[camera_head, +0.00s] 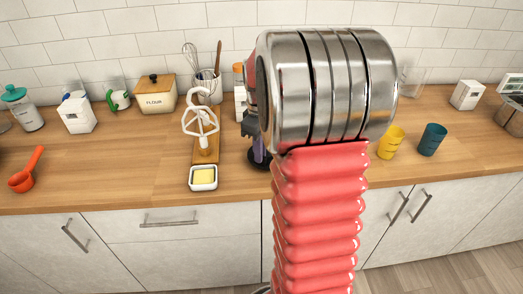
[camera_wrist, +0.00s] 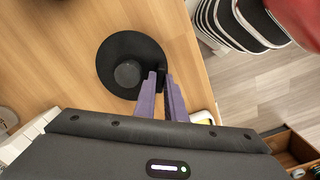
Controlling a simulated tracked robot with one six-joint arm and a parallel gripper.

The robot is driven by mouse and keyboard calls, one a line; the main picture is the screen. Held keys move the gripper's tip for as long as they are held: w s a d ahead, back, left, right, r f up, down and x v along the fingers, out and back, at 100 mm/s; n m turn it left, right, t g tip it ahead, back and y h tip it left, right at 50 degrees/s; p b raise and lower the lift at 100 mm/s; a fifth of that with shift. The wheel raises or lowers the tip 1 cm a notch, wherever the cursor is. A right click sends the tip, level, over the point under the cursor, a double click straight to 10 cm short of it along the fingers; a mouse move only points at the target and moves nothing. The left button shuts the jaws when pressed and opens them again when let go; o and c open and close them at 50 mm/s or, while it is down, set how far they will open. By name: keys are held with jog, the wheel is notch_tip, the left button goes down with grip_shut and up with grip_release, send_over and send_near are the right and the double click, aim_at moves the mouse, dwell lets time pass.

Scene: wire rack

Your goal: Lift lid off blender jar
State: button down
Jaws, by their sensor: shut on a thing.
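The blender lid is a dark round disc with a raised knob, seen from above in the wrist view (camera_wrist: 132,50). In the head view only a dark edge of it (camera_head: 258,162) shows beside my arm, near the front of the counter. My gripper (camera_wrist: 163,82) has purple fingers, closed on a small black part at the disc's edge. In the head view one purple finger shows just above the dark disc. I cannot make out the jar; my arm covers much of that spot in the head view.
A butter dish (camera_head: 203,177), a board with a whisk attachment (camera_head: 202,130) and a utensil crock (camera_head: 207,84) stand left of the gripper. A yellow cup (camera_head: 391,142) and a teal cup (camera_head: 432,139) stand to the right. An orange scoop (camera_head: 26,170) lies far left. Counter between is clear.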

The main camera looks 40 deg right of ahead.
jog(key=shift+f, duration=0.4)
dwell(0.3)
jog(key=c, duration=1.7)
grip_release()
jog(key=shift+c, duration=0.2)
notch_tip(320, 180, up, 14)
jog(key=shift+f, duration=0.15)
